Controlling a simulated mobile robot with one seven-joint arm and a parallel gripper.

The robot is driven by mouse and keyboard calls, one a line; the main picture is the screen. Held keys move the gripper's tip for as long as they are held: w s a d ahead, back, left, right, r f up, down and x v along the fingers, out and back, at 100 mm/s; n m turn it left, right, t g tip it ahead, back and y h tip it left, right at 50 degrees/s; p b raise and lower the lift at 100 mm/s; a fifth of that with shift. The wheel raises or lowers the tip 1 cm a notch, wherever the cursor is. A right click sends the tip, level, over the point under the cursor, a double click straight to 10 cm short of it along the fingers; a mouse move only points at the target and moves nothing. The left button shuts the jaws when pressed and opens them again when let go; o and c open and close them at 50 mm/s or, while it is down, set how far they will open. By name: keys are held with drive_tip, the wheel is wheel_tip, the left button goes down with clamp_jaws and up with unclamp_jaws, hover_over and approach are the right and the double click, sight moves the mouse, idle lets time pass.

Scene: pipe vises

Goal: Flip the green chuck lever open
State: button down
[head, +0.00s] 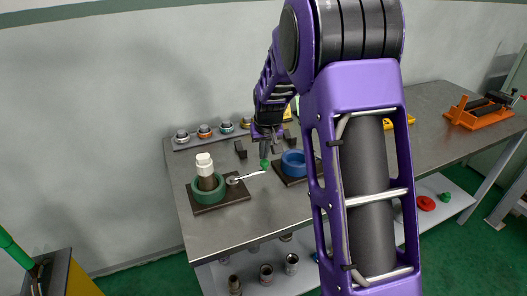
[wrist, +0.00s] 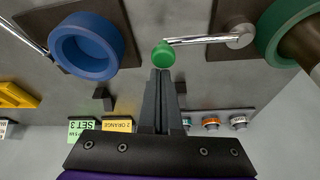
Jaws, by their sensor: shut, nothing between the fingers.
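The green chuck (head: 209,190) stands on a dark base plate at the left of the workbench, with a white-topped pipe (head: 205,165) upright in it. Its lever (head: 248,178) is a metal rod reaching right from a round pivot to a green knob (head: 264,164). In the wrist view the chuck (wrist: 290,30) is at the upper right, and the lever rod (wrist: 205,39) runs left to the green knob (wrist: 163,55). My gripper (wrist: 160,72) is shut and empty, its fingertips right at the knob; whether they touch it I cannot tell. It also shows in the head view (head: 265,156).
A blue chuck (wrist: 86,46) on its own plate stands close beside the knob, with its own metal lever (wrist: 30,34). A rack with coloured rings (head: 204,131) runs along the bench's back edge. An orange vise (head: 478,110) is at the far right. Bare bench (head: 225,233) lies in front.

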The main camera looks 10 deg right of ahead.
drive_tip(key=shift+s+d+m, duration=0.15)
drive_tip(key=shift+s+m, duration=0.25)
drive_tip(key=shift+s+m+h, duration=0.25)
drive_tip(key=shift+m+h, duration=0.05)
drive_tip(key=s+m+p, duration=0.1)
drive_tip(key=s+m, duration=0.1)
drive_tip(key=shift+s+r+m+h, duration=0.1)
drive_tip(key=shift+s+m+h, duration=0.15)
drive_tip(key=shift+m+h, duration=0.15)
drive_tip(key=s+m+p, duration=0.1)
drive_tip(key=s+m+h, duration=0.1)
drive_tip(key=m, duration=0.1)
drive_tip(key=s+m+g+p, duration=0.1)
drive_tip(key=s, duration=0.1)
drive_tip(key=shift+s+a+m+p, duration=0.1)
drive_tip(key=shift+a+m+p, duration=0.2)
drive_tip(key=shift+a+p, duration=0.1)
drive_tip(key=s+a+m+p, duration=0.1)
drive_tip(key=m, duration=0.1)
drive_tip(key=s+m+g+h+p, duration=0.1)
drive_tip(key=s, duration=0.1)
drive_tip(key=shift+a+m, duration=0.4)
drive_tip(key=shift+s+a+p, duration=0.45)
drive_tip(key=shift+a+p, duration=0.05)
drive_tip(key=shift+p, duration=0.2)
